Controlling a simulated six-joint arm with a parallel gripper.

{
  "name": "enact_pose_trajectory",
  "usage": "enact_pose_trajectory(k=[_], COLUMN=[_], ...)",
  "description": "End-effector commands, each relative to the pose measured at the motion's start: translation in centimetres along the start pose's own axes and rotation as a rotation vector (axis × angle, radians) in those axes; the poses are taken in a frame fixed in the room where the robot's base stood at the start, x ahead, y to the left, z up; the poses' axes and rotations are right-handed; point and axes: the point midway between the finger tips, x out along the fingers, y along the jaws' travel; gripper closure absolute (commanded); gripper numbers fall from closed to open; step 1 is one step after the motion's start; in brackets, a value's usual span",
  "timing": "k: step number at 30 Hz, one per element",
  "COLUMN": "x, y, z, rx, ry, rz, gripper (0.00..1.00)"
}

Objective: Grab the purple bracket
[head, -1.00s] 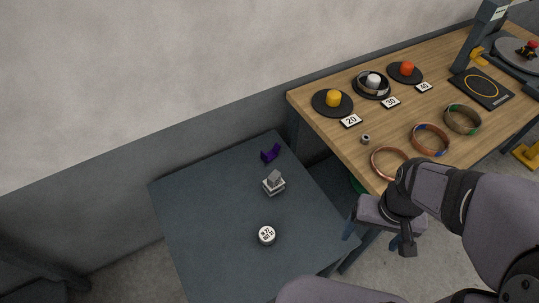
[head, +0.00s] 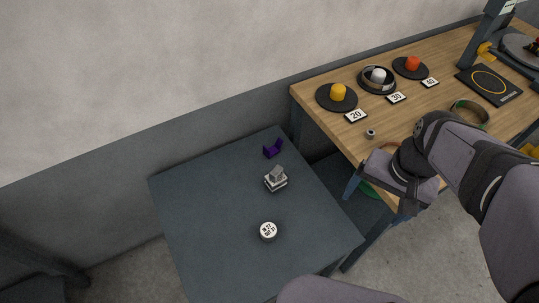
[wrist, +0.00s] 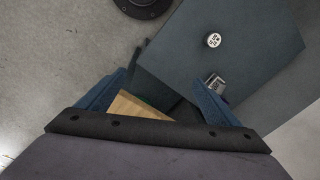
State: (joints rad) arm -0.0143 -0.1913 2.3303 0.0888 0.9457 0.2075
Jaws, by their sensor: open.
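The purple bracket (head: 273,149) lies near the far corner of the dark grey table (head: 215,215), close to the wall. It is small, with an upright side. My gripper (head: 376,203) is to the right of the dark table, by the front left edge of the wooden bench, well away from the bracket. Its blue fingers are spread apart and empty in the wrist view (wrist: 160,97).
A round white-topped piece (head: 268,231) is nearer on the same table. The wooden bench (head: 345,133) holds coloured knobs on black discs, number cards and coils, some hidden by my arm.

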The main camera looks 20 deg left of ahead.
Motion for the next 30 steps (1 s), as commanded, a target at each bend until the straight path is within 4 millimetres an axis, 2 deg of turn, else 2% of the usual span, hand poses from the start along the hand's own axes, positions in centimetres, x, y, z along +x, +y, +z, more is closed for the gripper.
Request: enact_pose_trajectory(k=[1, 5, 8, 14, 18, 21, 24, 30], x=[1.1, 2.1, 3.0, 4.6, 5.1, 5.0, 4.5, 4.0], y=[-0.8, -3.6, -6.5, -13.9, -19.1, -22.4, -24.8, -28.0], z=[-1.1, -4.3, -7.5, -14.4, -18.6, -20.9, -22.3, -23.8], rx=[0.057, 0.257, 0.454, 0.927, 1.238, 1.425, 1.557, 1.725], ry=[0.009, 0.03, 0.035, -0.039, -0.17, -0.293, -0.407, -0.593], rz=[-0.022, -0.101, -0.188, -0.42, -0.582, -0.677, -0.737, -0.802], gripper=[0.14, 0.14, 0.14, 0.14, 0.14, 0.14, 0.14, 0.14])
